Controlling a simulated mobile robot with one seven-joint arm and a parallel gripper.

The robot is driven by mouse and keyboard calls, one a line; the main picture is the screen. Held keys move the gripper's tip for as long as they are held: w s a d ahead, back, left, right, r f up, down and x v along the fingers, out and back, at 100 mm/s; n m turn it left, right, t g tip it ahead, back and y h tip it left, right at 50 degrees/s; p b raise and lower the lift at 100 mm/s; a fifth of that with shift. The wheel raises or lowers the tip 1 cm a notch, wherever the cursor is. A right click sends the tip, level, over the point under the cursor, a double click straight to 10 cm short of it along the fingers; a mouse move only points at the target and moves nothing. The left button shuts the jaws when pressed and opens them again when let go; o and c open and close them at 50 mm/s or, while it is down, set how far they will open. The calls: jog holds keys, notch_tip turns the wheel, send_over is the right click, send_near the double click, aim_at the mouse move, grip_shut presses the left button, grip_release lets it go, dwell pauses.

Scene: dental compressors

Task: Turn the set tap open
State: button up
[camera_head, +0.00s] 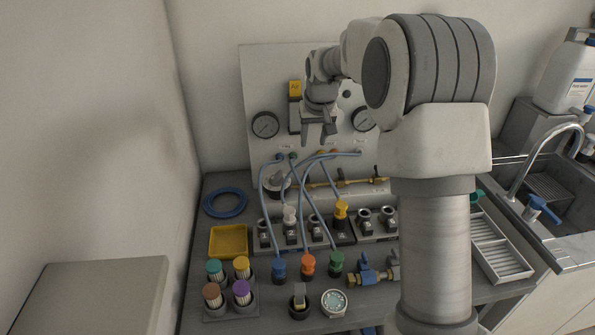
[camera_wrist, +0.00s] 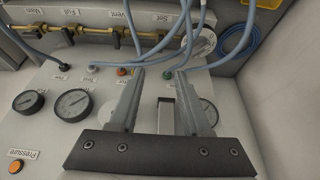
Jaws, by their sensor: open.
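A brass pipe (camera_wrist: 90,33) with small taps runs along the lower part of the wall panel; in the head view the brass pipe (camera_head: 350,184) shows behind blue hoses. In the wrist view, the Set label (camera_wrist: 163,17) is rightmost in a row with Main, Full and Vent. The set tap by it is partly covered by hoses, and its handle's position cannot be told. My gripper (camera_head: 319,138) is open and empty in front of the panel, above the pipe. In the wrist view my gripper (camera_wrist: 160,80) points toward the hoses, apart from the tap.
Blue hoses (camera_head: 264,200) arch across the pipe from panel ports to coloured connectors on the bench. Pressure gauges (camera_head: 265,125) flank my gripper on the panel. A yellow tray (camera_head: 228,242), a blue coil (camera_head: 226,202) and capped filters crowd the bench. A sink (camera_head: 565,205) stands right.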

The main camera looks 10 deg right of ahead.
aim_at(307, 175)
jog(key=x, duration=1.7)
jog(key=shift+w+f, duration=0.15)
jog(key=shift+f, duration=0.2)
jog(key=shift+c, duration=0.3)
grip_shut()
